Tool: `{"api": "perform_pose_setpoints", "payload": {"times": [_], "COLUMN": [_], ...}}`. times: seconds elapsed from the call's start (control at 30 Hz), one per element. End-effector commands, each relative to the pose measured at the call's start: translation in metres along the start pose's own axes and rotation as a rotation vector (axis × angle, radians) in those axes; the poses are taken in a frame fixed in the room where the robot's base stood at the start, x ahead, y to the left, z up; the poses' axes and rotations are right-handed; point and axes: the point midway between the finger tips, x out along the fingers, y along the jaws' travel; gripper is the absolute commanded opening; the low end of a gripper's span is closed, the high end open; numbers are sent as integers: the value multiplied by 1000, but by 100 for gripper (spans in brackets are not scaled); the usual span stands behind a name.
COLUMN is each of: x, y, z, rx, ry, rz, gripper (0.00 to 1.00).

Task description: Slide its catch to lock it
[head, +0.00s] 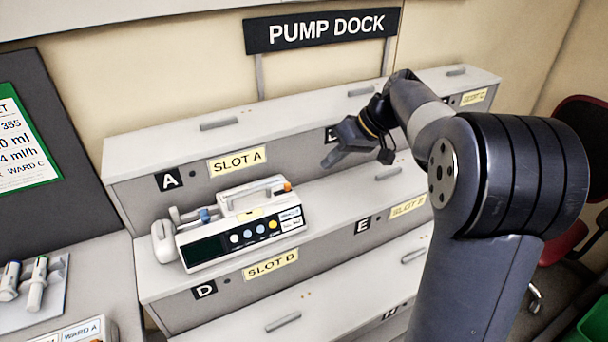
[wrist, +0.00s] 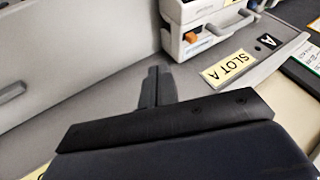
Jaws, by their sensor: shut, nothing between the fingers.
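A white infusion pump (head: 240,228) with a dark screen, coloured buttons and a top handle sits upright on the dock ledge in front of the SLOT A label (head: 237,161). Its orange catch (head: 287,187) is at the top right end. In the wrist view the pump (wrist: 190,14) is cut off at the top edge, and the orange catch (wrist: 191,37) shows on its near end. My gripper (head: 328,164) is shut and empty, to the right of the pump and apart from it. Its closed fingers (wrist: 157,78) point toward the pump's end in the wrist view. Whether the catch is locked cannot be told.
The stepped grey dock (head: 330,203) has drawer handles and slot labels. The ledge right of the pump is clear. A PUMP DOCK sign (head: 322,30) stands behind. Left are a board with a ward card (head: 22,140) and a side counter with pen-like items (head: 35,283).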

Motion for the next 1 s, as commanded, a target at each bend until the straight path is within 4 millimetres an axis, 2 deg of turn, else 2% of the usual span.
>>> {"api": "perform_pose_setpoints", "payload": {"times": [0.1, 0.23, 0.3, 0.5, 1.0], "x": [28, 54, 57, 68, 73], "y": [-1, -1, -14, -32, -38], "z": [0, 0, -1, 0, 0], "rx": [1, 1, -3, 0, -1], "ry": [-5, -4, -2, -1, 0], "rz": [-3, -3, -2, 0, 1], "gripper": [0, 0, 0, 0, 0]}}
